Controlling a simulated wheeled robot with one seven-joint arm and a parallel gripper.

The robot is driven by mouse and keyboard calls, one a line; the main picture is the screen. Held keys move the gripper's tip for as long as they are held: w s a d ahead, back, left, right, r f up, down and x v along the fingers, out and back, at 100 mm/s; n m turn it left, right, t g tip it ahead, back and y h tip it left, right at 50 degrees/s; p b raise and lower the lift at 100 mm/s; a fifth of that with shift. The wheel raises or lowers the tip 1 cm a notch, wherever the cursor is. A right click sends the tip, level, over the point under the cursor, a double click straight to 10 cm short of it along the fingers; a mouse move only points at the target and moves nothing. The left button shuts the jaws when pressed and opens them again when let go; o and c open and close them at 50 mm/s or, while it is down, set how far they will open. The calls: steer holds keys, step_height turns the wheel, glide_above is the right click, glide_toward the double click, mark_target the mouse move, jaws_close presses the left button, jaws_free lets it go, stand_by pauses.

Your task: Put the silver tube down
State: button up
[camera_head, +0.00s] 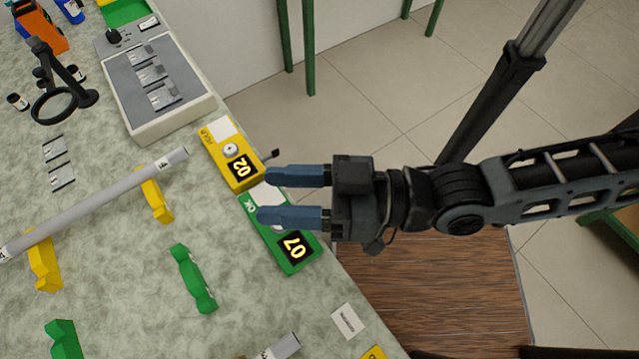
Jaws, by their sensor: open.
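A long silver tube (100,202) rests across two yellow supports, one near its right end (155,198) and one near its left part (44,264). The tube's left end is cut off by the picture edge. My gripper (262,197) is open, with its two blue fingers pointing left and nothing between them that I can see being held.
Green supports (192,278) stand nearer, with another silver tube end (284,348) at the bottom. A yellow box marked 02 (226,150) is beside my gripper. A grey tray (187,88) and a black ring stand (62,101) are at the back. The table (120,310) has bare patches.

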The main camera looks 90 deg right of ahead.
steer(key=s+n+g, duration=0.2)
steer(key=s, duration=0.2)
steer(key=shift+s+d+f+n+g, duration=0.15)
steer(key=shift+d+f+n+g, duration=0.2)
steer(key=shift+d+n+g, duration=0.05)
stand_by(0.8)
